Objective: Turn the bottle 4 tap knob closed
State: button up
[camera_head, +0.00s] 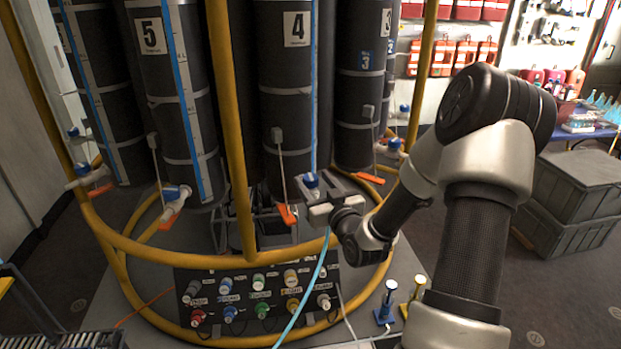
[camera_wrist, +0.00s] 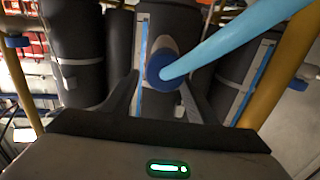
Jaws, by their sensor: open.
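Bottle 4 (camera_head: 297,75) is a tall dark cylinder with a white "4" label and a blue vertical strip. Its tap has a round blue knob (camera_head: 311,180) near the bottle's foot, with an orange piece (camera_head: 288,214) just below left. My gripper (camera_head: 322,188) is at this tap, coming from the right. In the wrist view, a blue round knob (camera_wrist: 157,68) shows between the two dark, spread fingers of my gripper (camera_wrist: 160,92). I cannot tell whether the fingers touch it. A light blue hose (camera_wrist: 225,40) crosses in front of the knob and hides part of it.
A yellow tubular frame (camera_head: 228,120) surrounds the bottles. Bottle 5 (camera_head: 175,75) stands left, bottle 3 (camera_head: 357,110) right. A panel of coloured connectors (camera_head: 258,297) lies below the tap. Grey crates (camera_head: 575,190) stand at right.

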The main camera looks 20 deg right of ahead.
jog(key=shift+w, duration=1.35)
jog(key=c, duration=1.1)
jog(key=shift+a, duration=0.1)
